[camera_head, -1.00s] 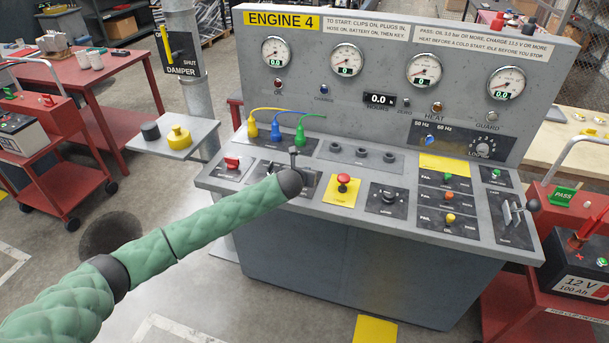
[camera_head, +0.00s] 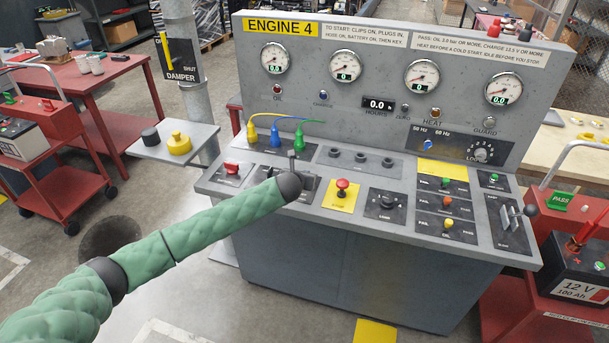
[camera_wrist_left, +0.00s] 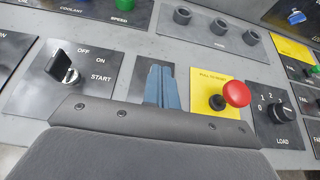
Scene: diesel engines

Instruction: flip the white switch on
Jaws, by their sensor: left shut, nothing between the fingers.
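My left gripper (camera_head: 292,162) comes in from the left over the sloping console of ENGINE 4. In the left wrist view its blue fingers (camera_wrist_left: 161,87) are shut together with nothing between them. They stand in front of a small dark plate (camera_wrist_left: 128,92) between the key switch (camera_wrist_left: 66,74) and the yellow plate with the red button (camera_wrist_left: 236,94). No white switch can be made out; the fingers and wrist hide part of that plate. I cannot tell whether the fingers touch it. My right gripper is not in view.
The red button (camera_head: 342,186) and the load knob (camera_head: 387,202) lie right of the gripper. Yellow, blue and green plugs (camera_head: 276,136) with cables stand behind it. A red switch (camera_head: 232,167) is to its left. Gauges fill the upright panel (camera_head: 450,45).

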